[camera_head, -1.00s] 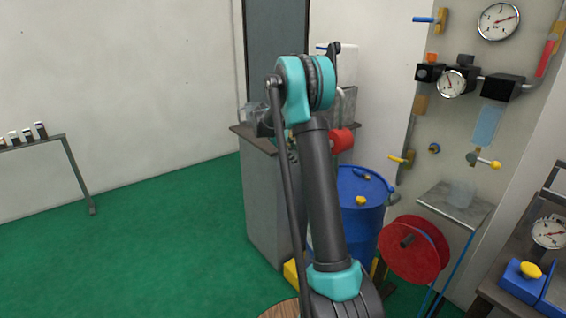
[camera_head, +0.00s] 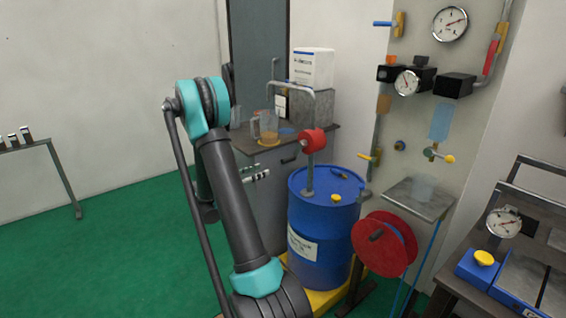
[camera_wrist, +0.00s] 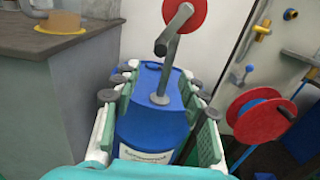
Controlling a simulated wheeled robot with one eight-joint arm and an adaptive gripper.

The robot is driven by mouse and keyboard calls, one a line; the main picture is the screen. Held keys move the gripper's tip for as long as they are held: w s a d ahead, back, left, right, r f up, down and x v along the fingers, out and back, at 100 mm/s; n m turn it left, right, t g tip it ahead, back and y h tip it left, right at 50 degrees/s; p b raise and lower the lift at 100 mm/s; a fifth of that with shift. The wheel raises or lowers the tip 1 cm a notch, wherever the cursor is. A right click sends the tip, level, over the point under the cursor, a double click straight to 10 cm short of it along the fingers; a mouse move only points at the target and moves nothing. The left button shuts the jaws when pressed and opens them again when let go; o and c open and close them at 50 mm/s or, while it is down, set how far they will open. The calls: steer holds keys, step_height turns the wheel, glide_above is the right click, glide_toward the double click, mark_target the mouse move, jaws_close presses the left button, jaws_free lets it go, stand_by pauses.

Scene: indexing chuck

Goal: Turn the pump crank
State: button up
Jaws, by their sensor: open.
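The hand pump stands on the blue drum (camera_head: 318,240), with a red round body (camera_head: 313,140) and a grey pipe (camera_head: 308,180) running down into the drum lid. In the wrist view the red body (camera_wrist: 186,12) is at the top, and the grey crank (camera_wrist: 174,30) slants down and left from it to a short dark grip (camera_wrist: 160,47). My gripper (camera_wrist: 160,88) is open and empty, its fingers framing the drum and pump pipe, with the crank beyond the fingertips.
A grey cabinet (camera_head: 268,215) with a jug (camera_head: 265,125) and a white box (camera_head: 313,68) stands behind. A red hose reel (camera_head: 384,244) is close right of the drum. A wall panel with gauges (camera_head: 450,24) and a bench (camera_head: 520,260) lie further right. Green floor is free at left.

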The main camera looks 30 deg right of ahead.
mark_target(282, 162)
steer(key=d, duration=0.9)
steer(key=w+d, duration=0.1)
steer(key=d, duration=0.4)
steer(key=shift+d, duration=0.35)
jaws_close()
